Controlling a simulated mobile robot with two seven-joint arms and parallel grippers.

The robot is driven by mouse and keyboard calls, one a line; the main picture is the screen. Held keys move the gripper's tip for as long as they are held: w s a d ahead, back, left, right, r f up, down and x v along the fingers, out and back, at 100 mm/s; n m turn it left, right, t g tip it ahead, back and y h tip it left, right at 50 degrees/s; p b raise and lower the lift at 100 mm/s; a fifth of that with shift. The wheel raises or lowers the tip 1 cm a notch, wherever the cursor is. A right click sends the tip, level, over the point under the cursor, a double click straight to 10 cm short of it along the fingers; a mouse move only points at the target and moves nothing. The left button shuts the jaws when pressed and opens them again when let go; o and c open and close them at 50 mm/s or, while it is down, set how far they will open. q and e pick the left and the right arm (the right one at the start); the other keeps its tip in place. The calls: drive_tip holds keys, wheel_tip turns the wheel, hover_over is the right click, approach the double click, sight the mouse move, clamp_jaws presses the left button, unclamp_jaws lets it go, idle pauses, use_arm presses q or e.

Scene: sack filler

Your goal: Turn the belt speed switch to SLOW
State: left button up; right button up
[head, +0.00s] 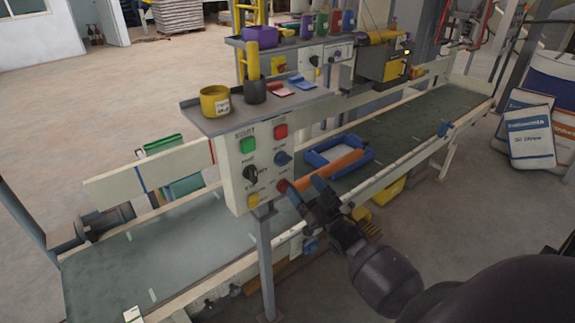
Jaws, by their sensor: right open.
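The control panel (262,165) is a pale upright box at the belt's near side. It carries a green button (248,144), a red button (280,131), a black knob (250,173), a blue knob (283,158) and a yellow button (253,201). The small labels are too blurred to read, so I cannot tell which knob is the belt speed switch or where it points. My right gripper (304,189) is open, beside the panel's lower right corner, below the blue knob. I cannot tell whether it touches the panel. My left gripper is out of view.
A conveyor belt (418,118) runs behind the panel. A blue tray (355,172) and an orange elongated thing (343,162) are on it. A grey shelf (205,122) above the panel holds a yellow cup (215,101) and small items. Sacks (529,138) stand at the right.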

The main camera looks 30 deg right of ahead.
sight(287, 164)
drive_tip(key=x, duration=0.6)
drive_tip(key=shift+w+p, duration=0.35)
drive_tip(key=shift+w+r, duration=0.25)
drive_tip(key=shift+w, duration=0.3)
drive_tip(key=c, duration=0.9)
